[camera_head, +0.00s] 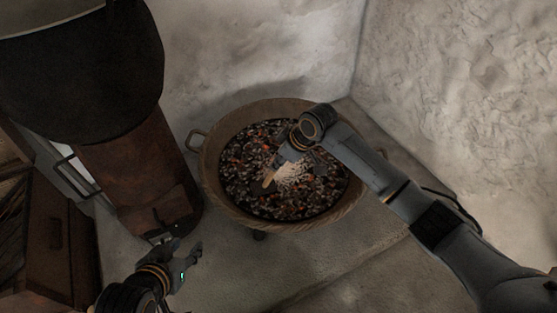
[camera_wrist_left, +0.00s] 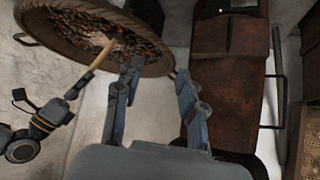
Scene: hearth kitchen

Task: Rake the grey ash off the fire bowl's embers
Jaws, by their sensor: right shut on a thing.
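The fire bowl (camera_head: 212,187) is a round brown bowl full of dark coals with glowing orange bits. Pale grey ash (camera_head: 294,176) lies over the middle of the embers. My right gripper (camera_head: 283,160) is over the bowl, shut on a tool with a light wooden handle (camera_head: 268,178). The handle (camera_wrist_left: 101,56) also shows in the left wrist view, slanting up toward the bowl (camera_wrist_left: 95,12). The tool's working end cannot be made out. My left gripper (camera_head: 187,250) is open and empty, low and left of the bowl; its spread fingers (camera_wrist_left: 156,78) show in the left wrist view.
A large black cauldron (camera_head: 85,75) hangs or stands at the upper left. A rusty brown metal box (camera_head: 135,180) stands beside the bowl's left. Rough plaster walls (camera_head: 460,90) close in behind and right. Floor (camera_head: 320,265) in front of the bowl is clear.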

